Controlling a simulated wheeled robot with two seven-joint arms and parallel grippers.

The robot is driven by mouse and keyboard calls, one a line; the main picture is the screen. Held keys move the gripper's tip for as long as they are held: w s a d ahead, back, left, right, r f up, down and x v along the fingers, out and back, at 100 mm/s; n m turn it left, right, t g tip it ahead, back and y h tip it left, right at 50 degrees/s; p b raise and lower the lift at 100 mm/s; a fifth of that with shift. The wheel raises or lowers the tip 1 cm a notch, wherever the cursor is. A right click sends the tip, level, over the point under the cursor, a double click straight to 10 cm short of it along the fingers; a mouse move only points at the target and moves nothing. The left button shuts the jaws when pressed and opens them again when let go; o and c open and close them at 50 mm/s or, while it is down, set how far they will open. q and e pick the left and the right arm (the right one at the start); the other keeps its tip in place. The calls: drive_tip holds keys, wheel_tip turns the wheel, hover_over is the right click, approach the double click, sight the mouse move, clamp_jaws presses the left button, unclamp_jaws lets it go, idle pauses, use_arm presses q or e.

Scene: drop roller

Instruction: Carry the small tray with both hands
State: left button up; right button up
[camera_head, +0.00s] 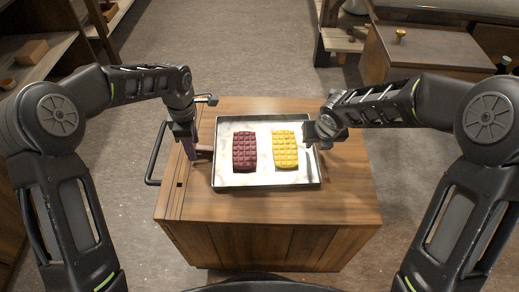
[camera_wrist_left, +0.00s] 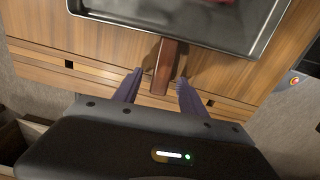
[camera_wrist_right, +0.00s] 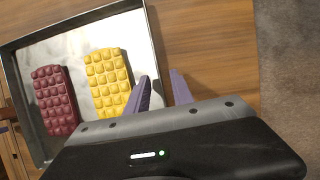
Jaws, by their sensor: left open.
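The small metal tray (camera_head: 221,135) lies flat on the wooden cabinet top and holds a dark red waffle-like block (camera_head: 244,151) and a yellow one (camera_head: 285,149). A brown handle (camera_wrist_left: 165,66) sticks out from the tray's left side. My left gripper (camera_head: 188,150) is open at that handle. In the left wrist view its purple fingers lie on either side of the handle, with gaps. My right gripper (camera_head: 318,136) is at the tray's right edge. In the right wrist view its fingers (camera_wrist_right: 160,82) are apart, near the tray's right wall. Any right handle is hidden.
The wooden cabinet (camera_head: 270,215) has free top in front of and behind the tray. A black bar handle (camera_head: 153,155) stands off its left side. Shelves (camera_head: 40,60) are at the left, and a counter (camera_head: 430,52) is at the back right.

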use_arm(q)
drive_tip(key=shift+f, duration=0.5)
use_arm(e)
drive_tip(key=shift+w+f, duration=0.2)
drive_tip(key=shift+f, duration=0.3)
use_arm(q)
drive_tip(key=c, duration=0.6)
use_arm(e)
clamp_jaws()
use_arm(q)
clamp_jaws()
drive_tip(key=shift+r, duration=0.1)
use_arm(e)
drive_tip(key=shift+r, duration=0.15)
